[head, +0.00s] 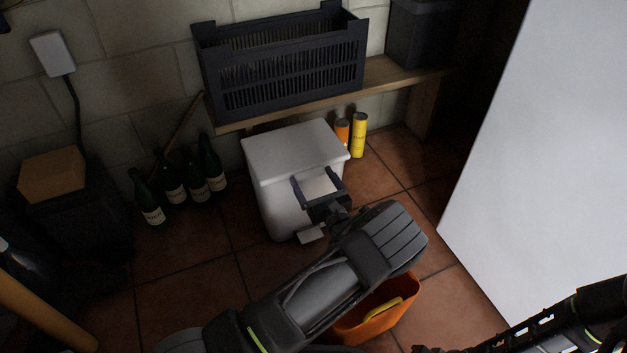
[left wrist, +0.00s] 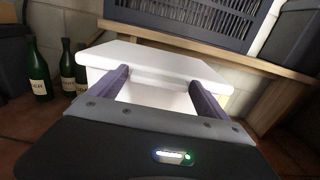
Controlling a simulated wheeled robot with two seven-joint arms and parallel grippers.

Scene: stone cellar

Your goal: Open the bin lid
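The white bin (head: 277,196) stands on the tiled floor below the wooden shelf, with its flat white lid (head: 293,146) down. A small pale pedal (head: 311,234) shows at its foot. My left gripper (head: 316,177) is open and empty at the front edge of the lid. In the left wrist view, the lid (left wrist: 160,62) lies just ahead of the two spread fingers of the left gripper (left wrist: 157,82). Whether the fingers touch the bin I cannot tell. Part of my right arm shows at the lower right of the head view; its fingertips cannot be made out.
A dark slatted crate (head: 285,65) sits on the wooden shelf (head: 385,88) above the bin. Several bottles (head: 190,180) stand left, yellow and orange cans (head: 359,136) right. An orange bucket (head: 378,318) is below my left arm. A large white panel (head: 540,150) stands right.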

